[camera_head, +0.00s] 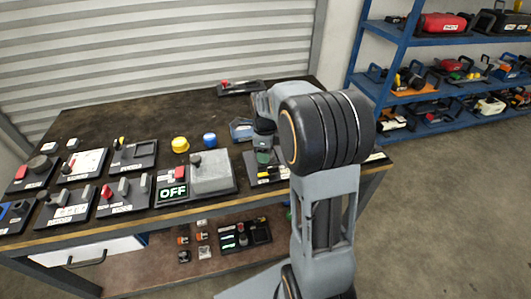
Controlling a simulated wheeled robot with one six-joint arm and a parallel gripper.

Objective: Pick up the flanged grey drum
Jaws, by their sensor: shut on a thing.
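My arm reaches over the right part of the dark workbench (130,113). My gripper (256,145) is low over the bench, just right of the grey square block beside the OFF panel. It is partly covered by my own wrist and looks small here. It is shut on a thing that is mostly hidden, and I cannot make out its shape. I cannot pick out a flanged grey drum with certainty. A dark greenish piece (265,157) shows right under the gripper; I cannot tell whether it is held or part of a panel.
Panels with knobs and levers line the bench's front left, among them the OFF panel (173,192). A yellow cap (180,144) and a blue cap (210,139) stand left of the gripper. The bench's back left is clear. Blue shelves (440,40) stand at the right.

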